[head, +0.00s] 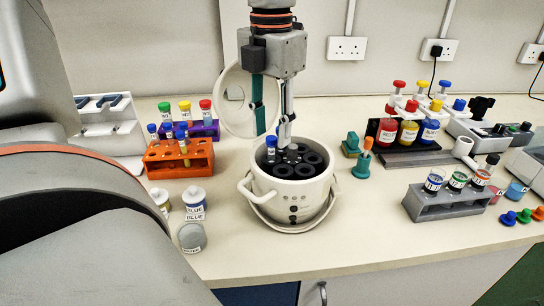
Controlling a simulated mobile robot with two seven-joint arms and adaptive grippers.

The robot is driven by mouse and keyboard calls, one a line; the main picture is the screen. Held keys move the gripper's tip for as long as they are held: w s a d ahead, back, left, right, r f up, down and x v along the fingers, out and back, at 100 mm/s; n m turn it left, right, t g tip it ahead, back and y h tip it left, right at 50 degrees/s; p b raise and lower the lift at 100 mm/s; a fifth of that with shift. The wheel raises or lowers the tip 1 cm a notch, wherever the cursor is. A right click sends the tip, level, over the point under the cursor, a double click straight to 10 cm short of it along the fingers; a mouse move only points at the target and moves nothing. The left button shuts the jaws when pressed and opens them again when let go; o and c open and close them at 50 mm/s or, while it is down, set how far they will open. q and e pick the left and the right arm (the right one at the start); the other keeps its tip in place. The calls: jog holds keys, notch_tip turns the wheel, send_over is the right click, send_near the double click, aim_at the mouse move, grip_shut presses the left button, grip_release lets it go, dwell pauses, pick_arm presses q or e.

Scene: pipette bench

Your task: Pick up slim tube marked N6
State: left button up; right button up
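My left gripper (272,138) points down over the white round centrifuge (290,205), whose lid (236,100) stands raised behind. Its two fingers are apart. A slim blue-capped tube (271,148) stands in the black rotor (298,168), just below the fingertips; I cannot tell whether they touch it. Its label is too small to read. I cannot make out N6 on any tube. My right gripper is out of view.
Labelled jars (194,203) stand left of the centrifuge. A teal holder (361,166) stands to its right. Further right are a dark stand (400,154) with coloured bottles and a grey rack (447,208) of vials. The counter (350,240) in front is clear.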

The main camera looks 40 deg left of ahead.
aim_at(272, 138)
pick_arm(q)
jog(key=shift+f, duration=1.5)
jog(key=c, duration=0.9)
jog(key=shift+o, duration=0.2)
jog(key=shift+r, duration=0.1)
